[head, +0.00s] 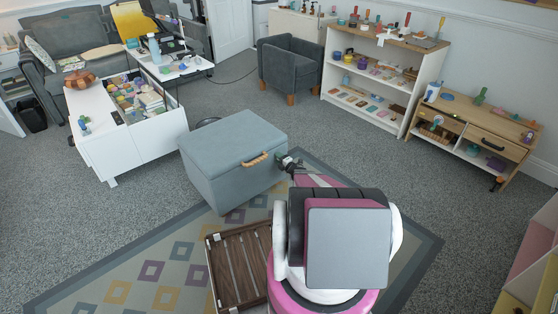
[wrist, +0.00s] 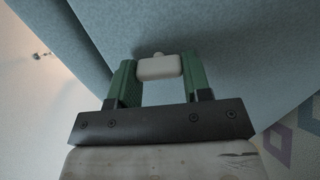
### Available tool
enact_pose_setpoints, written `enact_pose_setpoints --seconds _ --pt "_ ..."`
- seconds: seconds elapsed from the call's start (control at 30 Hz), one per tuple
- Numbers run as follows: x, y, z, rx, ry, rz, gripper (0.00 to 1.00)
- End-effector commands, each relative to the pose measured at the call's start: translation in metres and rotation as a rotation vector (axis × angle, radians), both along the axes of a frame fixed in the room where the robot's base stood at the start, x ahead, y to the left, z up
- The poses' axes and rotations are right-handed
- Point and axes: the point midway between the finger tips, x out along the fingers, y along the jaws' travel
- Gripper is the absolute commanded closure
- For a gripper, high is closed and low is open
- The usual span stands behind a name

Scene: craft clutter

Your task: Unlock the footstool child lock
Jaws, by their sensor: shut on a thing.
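The footstool (head: 230,160) is a blue-grey fabric box with a lid and a tan rope-like handle (head: 255,160) on its front. It stands partly on the patterned rug. My gripper (head: 288,164) is at the footstool's right side, near the lid's edge. In the wrist view my gripper's green fingers (wrist: 159,78) are closed on a small white block, the child lock (wrist: 159,68), which sits against the blue-grey fabric (wrist: 220,40). The lock is hidden in the head view.
A slatted wooden piece (head: 238,265) lies on the rug (head: 150,270) in front of the footstool. A white table with an open clutter-filled top (head: 160,145) stands to the left. A grey armchair (head: 290,70) and a white shelf (head: 375,80) stand behind. Carpet to the right is clear.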

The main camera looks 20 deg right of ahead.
Motion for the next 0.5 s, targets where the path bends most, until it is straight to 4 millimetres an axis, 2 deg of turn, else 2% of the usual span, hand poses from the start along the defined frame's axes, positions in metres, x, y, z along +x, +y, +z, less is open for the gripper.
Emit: enact_pose_setpoints --seconds 0.17,0.2,0.27,0.3,0.5 --pt "-0.0005 0.0003 -0.0005 -0.004 0.001 0.001 0.79" --pt "-0.0006 0.0002 -0.0005 -0.004 0.001 0.001 0.52" --pt "-0.0005 0.0002 -0.0005 -0.004 0.001 0.001 0.32" --pt "-0.0005 0.0001 -0.0004 -0.003 0.0 0.001 0.3" --pt "-0.0003 0.0001 -0.0003 -0.002 0.0 0.001 0.3"
